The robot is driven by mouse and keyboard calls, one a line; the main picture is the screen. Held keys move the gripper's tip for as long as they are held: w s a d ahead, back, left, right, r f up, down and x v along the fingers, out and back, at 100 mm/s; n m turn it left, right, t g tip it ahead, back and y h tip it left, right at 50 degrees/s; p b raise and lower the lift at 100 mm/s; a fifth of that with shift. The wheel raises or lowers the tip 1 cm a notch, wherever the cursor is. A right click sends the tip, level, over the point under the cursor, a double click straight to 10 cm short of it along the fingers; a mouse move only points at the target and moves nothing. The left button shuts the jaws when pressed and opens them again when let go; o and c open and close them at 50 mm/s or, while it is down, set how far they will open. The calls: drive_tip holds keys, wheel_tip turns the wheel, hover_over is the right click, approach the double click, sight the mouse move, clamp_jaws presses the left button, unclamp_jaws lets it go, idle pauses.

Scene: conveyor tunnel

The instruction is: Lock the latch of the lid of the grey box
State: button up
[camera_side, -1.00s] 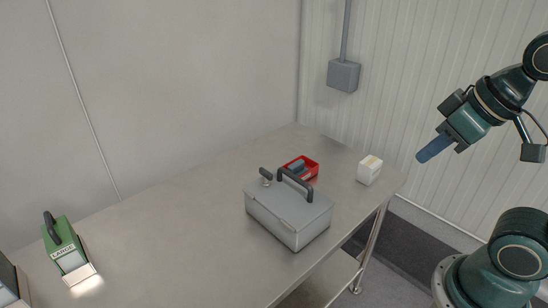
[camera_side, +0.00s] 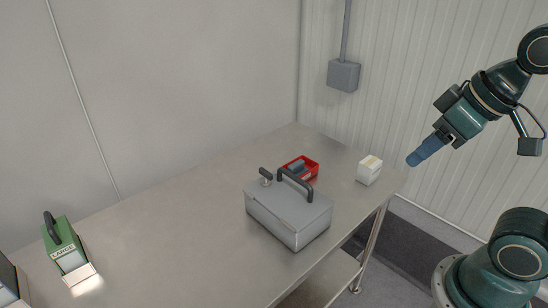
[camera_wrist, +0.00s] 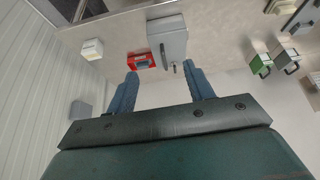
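The grey box (camera_side: 288,222) stands on the metal table with its lid (camera_side: 290,203) down. A dark arched handle (camera_side: 296,182) is on the lid. A small latch with a dark grip (camera_side: 265,174) stands up at the lid's left rear; I cannot tell its lock state. In the wrist view, the grey box (camera_wrist: 170,40) is ahead, with the latch (camera_wrist: 187,65) near the right fingertip in the picture only. My gripper (camera_side: 412,159) is empty in the air, right of the table and well away from the box. Its blue fingers are spread apart in the wrist view (camera_wrist: 160,70).
A red tray (camera_side: 311,170) with a blue-grey item lies just behind the box. A white box (camera_side: 369,170) stands near the table's right edge. The table's middle is clear.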

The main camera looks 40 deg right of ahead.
drive_tip(key=shift+o, duration=1.3)
drive_tip(key=w+r+n+g, duration=0.1)
drive_tip(key=w+r+n, duration=0.2)
drive_tip(key=w, duration=0.7)
drive_tip(key=shift+a+r+n+g, duration=0.3)
drive_tip(key=shift+r+n, duration=0.1)
drive_tip(key=shift+n, duration=0.4)
drive_tip(key=n+g, duration=0.4)
drive_tip(key=n, duration=0.9)
hover_over(265, 171)
wheel_tip(265, 171, down, 14)
drive_tip(key=r, duration=0.1)
drive_tip(key=shift+f, duration=0.25)
drive_tip(key=shift+f, duration=6.85)
drive_tip(key=shift+c, duration=0.4)
